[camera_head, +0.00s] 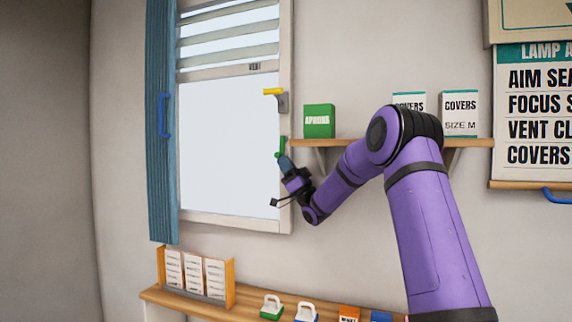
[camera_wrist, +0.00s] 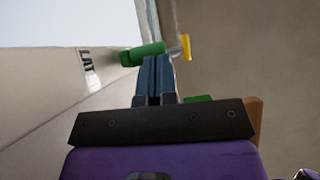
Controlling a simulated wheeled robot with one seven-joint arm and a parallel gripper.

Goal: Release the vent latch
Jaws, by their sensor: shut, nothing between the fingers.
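A window with a white frame (camera_head: 284,200) carries a "VENT" label (camera_head: 254,67) below its slats. A yellow handle (camera_head: 273,91) on a grey mount sits at the frame's upper right. A green handle (camera_head: 280,149) sits lower on the same side. Neither handle is clearly marked as the vent latch. My gripper (camera_head: 285,162) is shut and empty, with its tips just below the green handle. In the wrist view the shut fingers (camera_wrist: 157,62) point at the green handle (camera_wrist: 143,53), with the yellow handle (camera_wrist: 186,47) beyond. I cannot tell whether the tips touch the green handle.
A wooden shelf (camera_head: 350,143) right of the window holds a green box (camera_head: 319,121) and white cover boxes (camera_head: 460,113), close to my arm. A blue curtain (camera_head: 161,130) hangs at left. A lower shelf (camera_head: 190,303) holds a card rack (camera_head: 229,282) and small items.

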